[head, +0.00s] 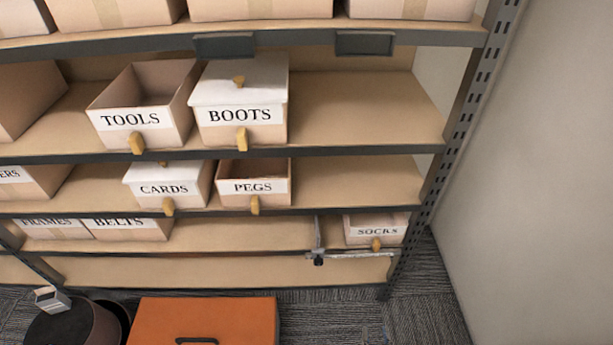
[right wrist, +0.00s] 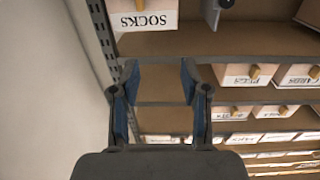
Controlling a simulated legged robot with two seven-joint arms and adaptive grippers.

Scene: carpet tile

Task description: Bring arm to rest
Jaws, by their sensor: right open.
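My right gripper (right wrist: 159,80) shows in the right wrist view, with its two blue-padded fingers apart and nothing between them. That view looks upside down onto the shelf unit. The SOCKS box (right wrist: 143,15) is at its top edge, beyond the fingers and apart from them. I cannot make out my right gripper in the head view. My left gripper and arm are not in either view.
The shelf unit (head: 345,110) holds labelled boxes such as BOOTS (head: 240,112), PEGS (head: 252,186) and SOCKS (head: 376,230). A grey metal piece (head: 318,257) is at the low shelf's edge. An orange box (head: 204,320) and dark bin (head: 70,328) stand below. A wall (head: 545,180) closes the right.

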